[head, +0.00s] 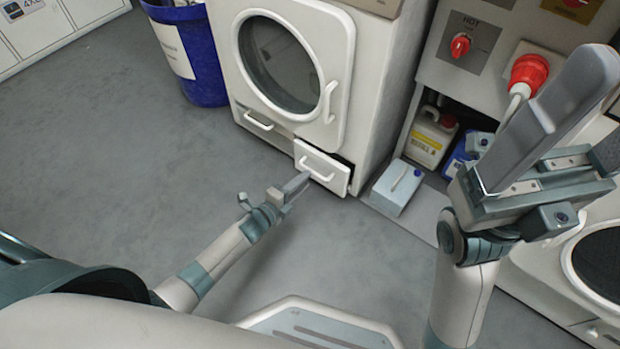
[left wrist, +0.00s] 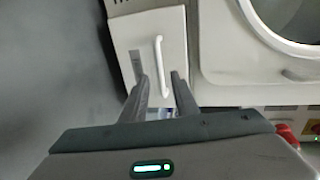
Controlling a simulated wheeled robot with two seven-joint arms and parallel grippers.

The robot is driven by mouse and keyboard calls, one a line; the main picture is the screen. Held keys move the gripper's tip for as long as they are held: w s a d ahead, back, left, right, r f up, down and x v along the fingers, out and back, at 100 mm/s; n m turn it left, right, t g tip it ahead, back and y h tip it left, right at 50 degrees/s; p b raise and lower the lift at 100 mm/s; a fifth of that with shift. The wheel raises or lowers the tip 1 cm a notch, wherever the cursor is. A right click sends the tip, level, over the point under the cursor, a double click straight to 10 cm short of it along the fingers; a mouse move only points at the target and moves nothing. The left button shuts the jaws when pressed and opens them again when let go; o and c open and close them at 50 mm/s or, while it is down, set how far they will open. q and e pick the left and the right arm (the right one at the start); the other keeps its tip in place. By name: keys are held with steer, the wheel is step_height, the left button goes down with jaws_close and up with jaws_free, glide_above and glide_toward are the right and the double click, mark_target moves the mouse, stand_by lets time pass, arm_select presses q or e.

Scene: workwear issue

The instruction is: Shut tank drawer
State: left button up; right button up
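The tank drawer (head: 322,168) is a white front with a white bar handle, low on the dryer (head: 222,60). It stands out from the dryer, with a dark gap behind its upper and right edges. My left gripper (head: 298,184) is at the left part of the drawer front. In the left wrist view, the drawer front (left wrist: 172,30) and its handle (left wrist: 159,55) lie ahead of my left fingers (left wrist: 160,78). The fingers are apart, and the handle's lower end shows between them; contact cannot be told. My right gripper (head: 606,108) is raised at the right, open and empty.
A blue bin (head: 205,70) stands left of the dryer. A yellow-labelled canister (head: 430,138), a blue canister (head: 458,155) and a light blue container (head: 397,188) are to its right. A red plug (head: 528,72) is above them. The floor before the drawer is clear.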

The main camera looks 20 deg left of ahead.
arm_select(q)
steer(key=shift+b+x, duration=0.6)
steer(key=shift+x, duration=1.5)
jaws_close()
